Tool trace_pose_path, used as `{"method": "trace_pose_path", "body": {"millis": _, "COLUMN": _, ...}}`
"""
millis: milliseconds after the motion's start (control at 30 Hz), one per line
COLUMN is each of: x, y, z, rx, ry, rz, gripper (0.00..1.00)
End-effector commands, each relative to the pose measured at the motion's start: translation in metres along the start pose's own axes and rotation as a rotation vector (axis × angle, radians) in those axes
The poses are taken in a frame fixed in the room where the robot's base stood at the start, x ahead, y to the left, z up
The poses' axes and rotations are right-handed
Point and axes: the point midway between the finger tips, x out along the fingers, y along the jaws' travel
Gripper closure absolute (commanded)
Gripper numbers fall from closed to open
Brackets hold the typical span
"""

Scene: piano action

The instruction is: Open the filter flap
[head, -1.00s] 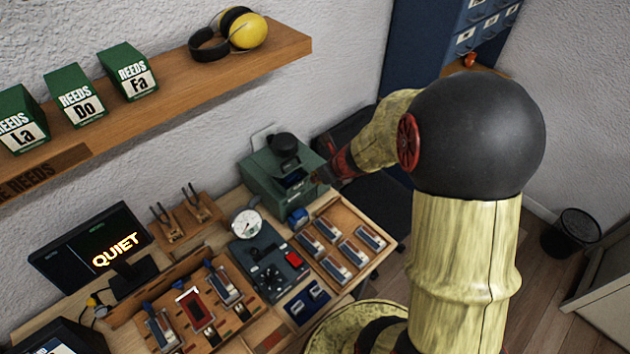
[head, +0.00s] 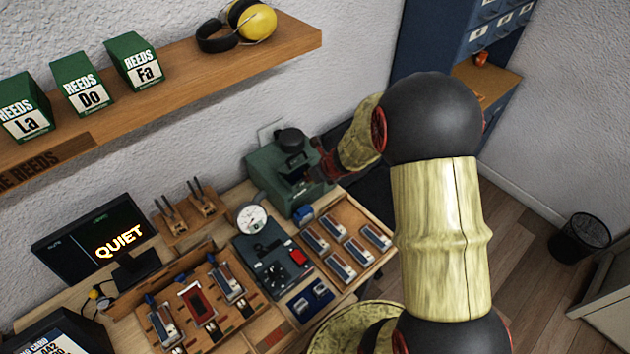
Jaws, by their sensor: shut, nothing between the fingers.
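A dark green box-shaped machine (head: 268,181) with a round black cap (head: 291,141) on top stands at the back of the bench, against the wall. A dark opening or recess (head: 293,174) shows on its upper front side. The filter flap is not clear at this size, and I cannot tell how far it stands open. My gripper (head: 317,176), dark and red, is shut and empty at the right side of this recess. It looks very close to the machine, but I cannot tell whether it touches. My wrist hides part of the machine's right side.
A wooden tray of reed blocks (head: 381,262), a grey gauge unit (head: 262,262) and a small blue object (head: 304,214) stand in front of the machine. A shelf (head: 200,75) with green reed boxes and earmuffs overhangs the left. A bin (head: 580,238) stands right.

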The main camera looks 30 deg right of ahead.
Motion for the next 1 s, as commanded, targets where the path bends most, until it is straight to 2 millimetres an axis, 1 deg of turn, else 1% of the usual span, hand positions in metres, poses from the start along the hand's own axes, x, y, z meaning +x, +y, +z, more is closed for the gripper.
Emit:
{"method": "trace_pose_path", "body": {"millis": 33, "x": -0.005, "y": 0.000, "z": 0.007, "rx": -0.001, "ry": 0.001, "rz": 0.001, "gripper": 1.00}}
{"method": "trace_pose_path", "body": {"millis": 200, "x": -0.008, "y": 0.001, "z": 0.017, "rx": 0.000, "ry": 0.003, "rz": 0.001, "gripper": 1.00}}
{"method": "trace_pose_path", "body": {"millis": 733, "x": -0.009, "y": 0.001, "z": 0.019, "rx": 0.000, "ry": 0.007, "rz": 0.001, "gripper": 1.00}}
{"method": "trace_pose_path", "body": {"millis": 1000, "x": -0.012, "y": 0.001, "z": 0.024, "rx": 0.000, "ry": 0.044, "rz": 0.002, "gripper": 1.00}}
